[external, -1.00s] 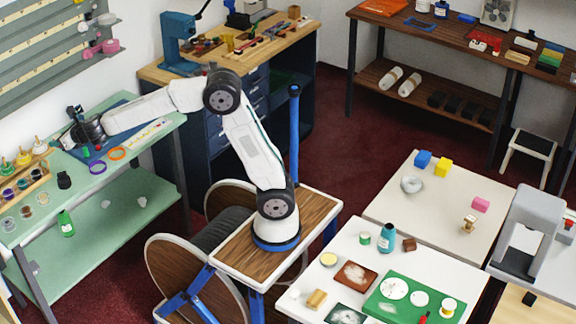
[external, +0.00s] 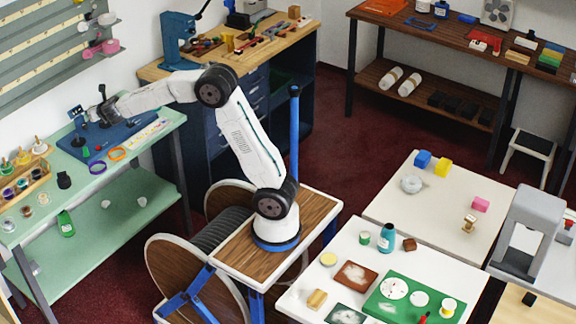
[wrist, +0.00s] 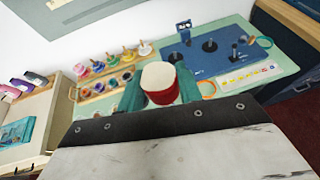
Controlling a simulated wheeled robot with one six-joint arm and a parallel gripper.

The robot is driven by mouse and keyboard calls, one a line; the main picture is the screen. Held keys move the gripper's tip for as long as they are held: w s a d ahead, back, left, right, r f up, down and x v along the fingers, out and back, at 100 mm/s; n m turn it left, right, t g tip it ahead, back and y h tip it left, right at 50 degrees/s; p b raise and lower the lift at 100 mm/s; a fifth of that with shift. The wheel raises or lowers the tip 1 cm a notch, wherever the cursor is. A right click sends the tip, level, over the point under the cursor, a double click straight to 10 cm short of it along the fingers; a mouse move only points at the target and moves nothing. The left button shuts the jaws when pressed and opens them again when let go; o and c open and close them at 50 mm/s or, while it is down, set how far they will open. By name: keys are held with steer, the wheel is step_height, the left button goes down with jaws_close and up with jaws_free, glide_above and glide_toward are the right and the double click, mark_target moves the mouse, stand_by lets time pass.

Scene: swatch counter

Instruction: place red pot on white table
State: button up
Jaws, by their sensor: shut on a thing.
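The red pot (wrist: 160,84) with a pale top is between my gripper's (wrist: 158,92) two teal fingers in the wrist view, and the gripper is shut on it. In the external view my gripper (external: 107,108) is raised above the green table at the left, over its blue mat (external: 128,138). The pot is too small or hidden to make out there. Two white tables stand to the right: a nearer one (external: 350,238) and a farther one (external: 430,210), both far from my gripper.
The near white table holds a green mat (external: 385,312), a teal bottle (external: 387,238) and small items. The far one holds blue and yellow blocks (external: 443,166), a grey ring-like object (external: 411,184) and a pink block (external: 481,204). Its middle is clear. Paint jars (wrist: 112,60) line the green table.

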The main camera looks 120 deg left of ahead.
step_height(320, 180, down, 29)
glide_above(81, 180)
step_height(81, 180, down, 3)
steer(key=shift+a+r, duration=0.15)
steer(key=shift+s, duration=0.1)
steer(key=shift+f, duration=1.75)
steer(key=o, duration=0.6)
steer(key=shift+f, duration=0.2)
steer(key=shift+c, duration=0.2)
steer(key=shift+o, duration=0.6)
